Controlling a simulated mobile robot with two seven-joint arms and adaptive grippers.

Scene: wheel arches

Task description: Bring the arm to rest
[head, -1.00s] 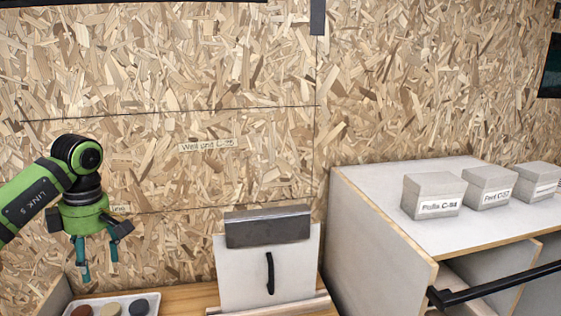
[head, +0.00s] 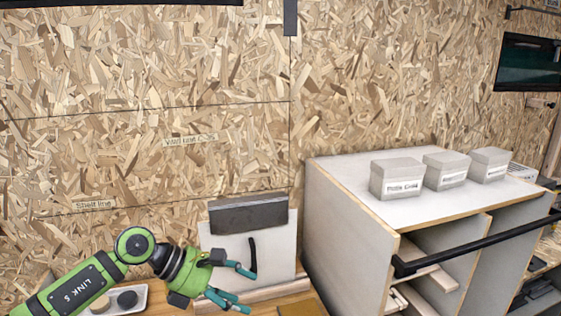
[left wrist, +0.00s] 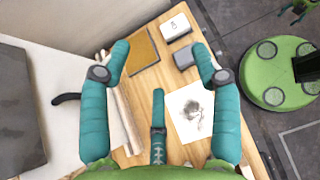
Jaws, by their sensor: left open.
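My left arm, green with black joints, comes in from the lower left in the head view. Its left gripper (head: 238,287) has teal fingers spread apart and pointing right, with nothing between them. It is in front of the white panel (head: 278,257) with a dark grey block on top and a black handle. In the left wrist view the open fingers (left wrist: 160,78) hang over a wooden bench (left wrist: 150,85). A white sheet with a dark smudge (left wrist: 190,112) lies below them. My right gripper is not in view.
A tray (head: 138,294) with round pieces lies behind my arm. A white cabinet (head: 345,215) with several labelled boxes and a black rail (head: 480,243) stands to the right. A tan pad (left wrist: 140,50), white box (left wrist: 176,27) and grey box (left wrist: 186,56) are on the bench.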

